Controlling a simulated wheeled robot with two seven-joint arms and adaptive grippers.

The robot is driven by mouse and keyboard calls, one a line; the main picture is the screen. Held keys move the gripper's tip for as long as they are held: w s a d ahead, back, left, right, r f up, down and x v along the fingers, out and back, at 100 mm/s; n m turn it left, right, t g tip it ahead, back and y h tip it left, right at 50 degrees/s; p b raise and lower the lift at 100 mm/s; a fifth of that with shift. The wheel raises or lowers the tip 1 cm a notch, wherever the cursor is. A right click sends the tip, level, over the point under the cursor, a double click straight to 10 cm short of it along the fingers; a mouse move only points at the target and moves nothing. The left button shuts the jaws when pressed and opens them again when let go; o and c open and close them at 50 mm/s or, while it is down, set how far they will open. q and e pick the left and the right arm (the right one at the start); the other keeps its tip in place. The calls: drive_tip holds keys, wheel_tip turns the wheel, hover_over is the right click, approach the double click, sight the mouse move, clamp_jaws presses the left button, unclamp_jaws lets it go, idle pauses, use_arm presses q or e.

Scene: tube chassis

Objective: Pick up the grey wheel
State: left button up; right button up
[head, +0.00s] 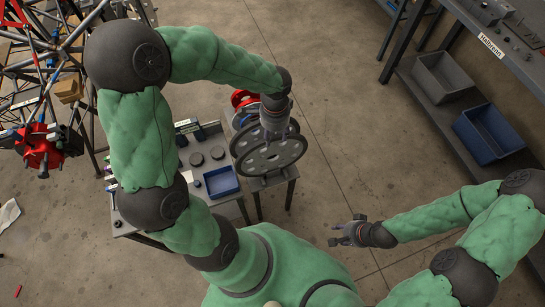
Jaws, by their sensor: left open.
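The grey wheel (262,164) is a disc with a ring of holes, tilted towards me, on a small grey stand at the right end of the work table. My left gripper (274,133) points down at the wheel's upper part from above. It is open, and its fingers overlap the wheel in the picture. I cannot tell whether they touch it. The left gripper hides part of the wheel's top edge and face. My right gripper (343,231) is over bare floor to the lower right of the wheel, with its fingers apart and nothing between them.
A red wheel-like part (242,99) sits just behind the grey wheel. A blue tray (221,182) and dark round parts are on the table to its left. A tube chassis (75,40) stands at upper left. A shelf with a grey bin (441,75) and a blue bin (488,135) is at right. The central floor is clear.

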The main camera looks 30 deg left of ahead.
sight(273, 143)
use_arm(q)
drive_tip(key=f+b, duration=0.1)
drive_tip(key=f, duration=0.1)
drive_tip(key=f+b, duration=0.1)
drive_tip(key=f, duration=0.1)
drive_tip(key=f+b, duration=0.1)
drive_tip(key=f, duration=0.2)
drive_tip(key=shift+a, duration=0.4)
drive_tip(key=shift+w, duration=0.1)
clamp_jaws()
